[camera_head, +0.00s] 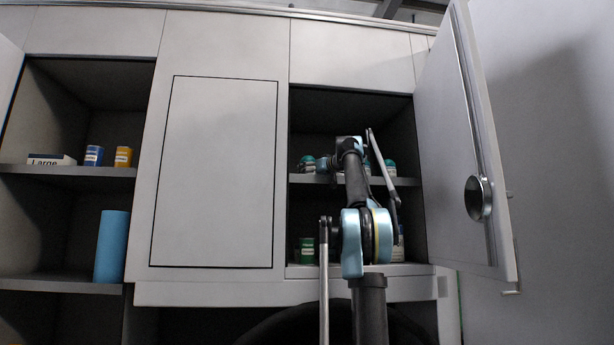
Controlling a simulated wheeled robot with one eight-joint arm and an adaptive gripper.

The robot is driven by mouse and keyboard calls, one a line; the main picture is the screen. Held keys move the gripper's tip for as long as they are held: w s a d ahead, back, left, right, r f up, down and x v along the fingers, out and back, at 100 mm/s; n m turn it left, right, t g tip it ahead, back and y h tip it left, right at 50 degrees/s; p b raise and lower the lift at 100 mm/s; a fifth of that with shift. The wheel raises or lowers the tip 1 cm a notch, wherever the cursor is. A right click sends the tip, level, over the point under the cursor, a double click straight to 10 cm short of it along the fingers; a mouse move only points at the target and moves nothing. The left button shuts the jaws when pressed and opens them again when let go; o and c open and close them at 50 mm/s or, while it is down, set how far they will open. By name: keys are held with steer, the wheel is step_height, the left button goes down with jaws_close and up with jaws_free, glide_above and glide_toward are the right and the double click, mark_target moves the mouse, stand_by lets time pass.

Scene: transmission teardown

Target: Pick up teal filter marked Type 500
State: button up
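Several small teal-topped filters stand on the upper shelf of the open right cabinet. One filter (307,164) is at the left of that shelf, and another filter (390,168) shows to the right of my arm. Their markings are too small to read, so I cannot tell which one is Type 500. My arm reaches up into this cabinet. My gripper (326,165) seems to be the dark part at shelf height, close to the left filters. Its fingers are too small and dark to make out, and my arm hides part of the shelf.
The right cabinet door (470,150) stands open beside my arm. A green can (306,250) is on the lower shelf. The middle door (215,170) is shut. The left cabinet holds a "Large" box (50,160), blue (93,155) and orange (123,157) cans and a blue cylinder (112,246).

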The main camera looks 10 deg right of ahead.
steer(key=shift+x, duration=1.15)
steer(key=c, duration=1.5)
